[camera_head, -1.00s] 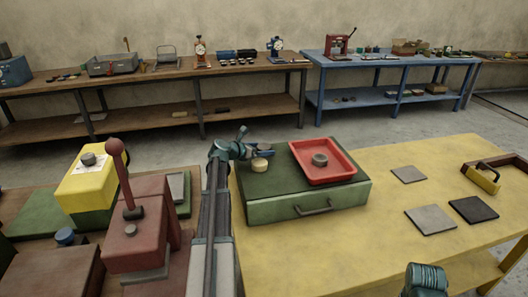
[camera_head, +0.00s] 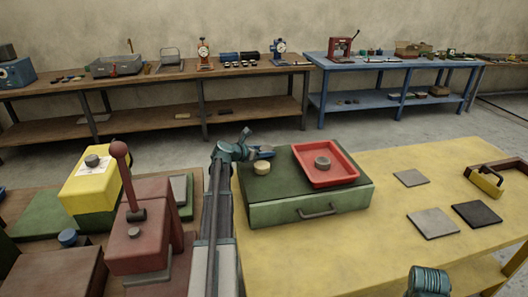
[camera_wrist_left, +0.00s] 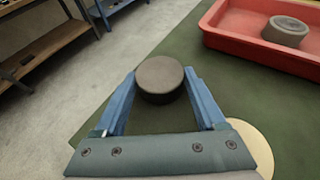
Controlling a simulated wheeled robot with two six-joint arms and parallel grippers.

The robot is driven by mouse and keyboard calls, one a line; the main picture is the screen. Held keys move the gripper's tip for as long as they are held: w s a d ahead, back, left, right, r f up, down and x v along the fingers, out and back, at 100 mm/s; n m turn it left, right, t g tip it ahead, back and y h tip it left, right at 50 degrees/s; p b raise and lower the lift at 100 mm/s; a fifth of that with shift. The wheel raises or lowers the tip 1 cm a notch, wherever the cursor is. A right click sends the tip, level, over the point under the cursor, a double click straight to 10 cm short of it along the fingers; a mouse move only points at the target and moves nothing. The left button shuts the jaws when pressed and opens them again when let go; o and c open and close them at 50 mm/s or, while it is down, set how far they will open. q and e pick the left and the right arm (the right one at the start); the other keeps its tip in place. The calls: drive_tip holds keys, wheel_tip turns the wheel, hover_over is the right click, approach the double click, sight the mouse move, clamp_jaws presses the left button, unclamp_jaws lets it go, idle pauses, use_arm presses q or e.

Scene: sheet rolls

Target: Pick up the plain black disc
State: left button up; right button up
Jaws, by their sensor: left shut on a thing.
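The plain black disc (camera_wrist_left: 160,76) is between the two blue fingers of my left gripper in the left wrist view. The left gripper (camera_wrist_left: 160,92) is shut on its sides. In the head view my left gripper (camera_head: 263,153) is at the back left of the green box (camera_head: 310,209), just behind a cream disc (camera_head: 262,168). The black disc cannot be made out clearly there. Whether it touches the box top or hangs above it I cannot tell. My right gripper is not in view; only part of my right arm shows at the bottom.
A red tray (camera_head: 341,180) with a grey disc (camera_head: 322,162) in it stands on the green box, right of the gripper. Flat square plates (camera_head: 433,222) lie on the yellow table (camera_head: 350,250). A maroon lever press (camera_head: 135,215) stands left of my left arm.

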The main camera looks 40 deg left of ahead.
sight(263, 150)
use_arm(q)
wheel_tip(263, 150, up, 2)
drive_tip(key=shift+p, duration=0.9)
drive_tip(key=shift+r+p, duration=0.85)
drive_tip(key=shift+r, duration=0.05)
drive_tip(key=s+d, duration=0.3)
drive_tip(key=d, duration=0.1)
drive_tip(key=s+d, duration=0.7)
drive_tip(key=s, duration=0.1)
drive_tip(key=shift+d+r+p, duration=0.4)
drive_tip(key=shift+w, duration=0.1)
